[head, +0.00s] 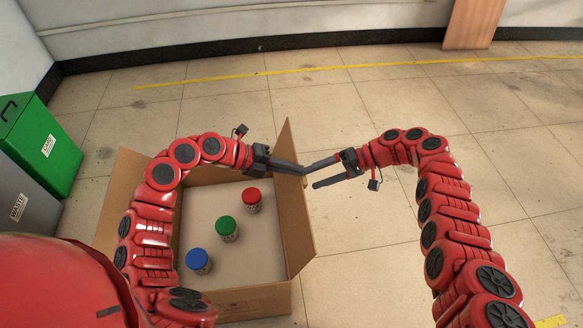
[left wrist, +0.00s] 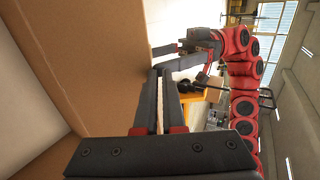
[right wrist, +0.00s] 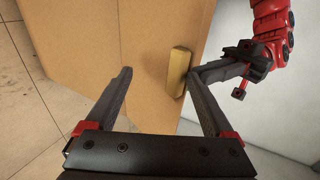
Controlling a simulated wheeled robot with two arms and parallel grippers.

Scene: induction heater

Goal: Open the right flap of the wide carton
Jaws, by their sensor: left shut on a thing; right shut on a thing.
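The wide carton (head: 250,297) stands on the floor with its top open. Its right flap (head: 296,205) stands roughly upright; the left wrist view shows its brown board (left wrist: 110,60). A small golden tab (right wrist: 179,72) is on the flap. My left gripper (head: 302,170) reaches across the carton and is shut at the flap's edge by the tab. The exact contacts are partly hidden.
Inside the carton stand a red-lidded jar (head: 251,196), a green-lidded jar (head: 226,226) and a blue-lidded jar (head: 198,260). A green bin (head: 40,140) and a grey bin (head: 22,200) stand at the left. The floor right of the carton is clear.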

